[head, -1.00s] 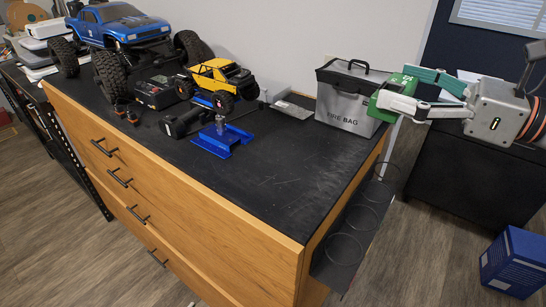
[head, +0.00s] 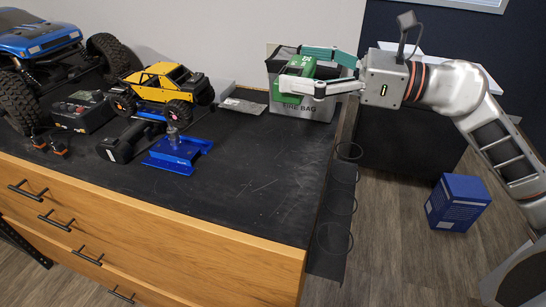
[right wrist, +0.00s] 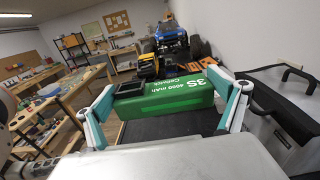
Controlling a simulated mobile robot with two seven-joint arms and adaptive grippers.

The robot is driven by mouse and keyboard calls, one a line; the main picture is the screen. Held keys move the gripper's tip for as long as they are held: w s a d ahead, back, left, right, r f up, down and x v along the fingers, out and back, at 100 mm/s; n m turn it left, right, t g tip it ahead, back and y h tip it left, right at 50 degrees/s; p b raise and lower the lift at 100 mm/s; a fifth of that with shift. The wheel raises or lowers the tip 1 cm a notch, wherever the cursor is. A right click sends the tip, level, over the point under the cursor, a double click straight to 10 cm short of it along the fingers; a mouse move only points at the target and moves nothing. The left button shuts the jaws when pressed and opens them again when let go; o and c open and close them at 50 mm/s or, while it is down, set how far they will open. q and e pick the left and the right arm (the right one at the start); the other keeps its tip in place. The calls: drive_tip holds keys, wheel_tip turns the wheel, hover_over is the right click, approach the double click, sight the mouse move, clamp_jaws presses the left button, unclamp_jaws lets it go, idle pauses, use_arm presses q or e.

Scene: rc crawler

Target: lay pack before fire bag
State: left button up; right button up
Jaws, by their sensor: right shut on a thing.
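My right gripper (head: 325,72) is shut on a green battery pack (head: 297,76). In the head view the pack is in front of the upper part of the silver fire bag (head: 310,107) and hides some of it. The bag stands at the back right corner of the bench top (head: 240,165), its lettering partly showing below the gripper. In the right wrist view the pack (right wrist: 165,101) lies crosswise between both fingers, above the dark bench top, and the bag (right wrist: 288,125) is at the right. The left gripper is not in view.
A yellow crawler (head: 165,82), a blue stand (head: 178,152), a black power tool (head: 124,141) and a charger (head: 82,110) are on the left half of the bench. The bench front right is clear. Wire rings (head: 340,195) hang off the right edge.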

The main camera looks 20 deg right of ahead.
drive_tip(key=b, duration=0.1)
hover_over(294, 165)
wheel_tip(294, 165, down, 13)
drive_tip(key=shift+w+f, duration=0.1)
drive_tip(key=shift+f, duration=0.05)
drive_tip(key=shift+f+b, duration=0.3)
drive_tip(key=shift+f, duration=2.3)
drive_tip(key=shift+f, duration=0.2)
drive_tip(key=o, duration=1)
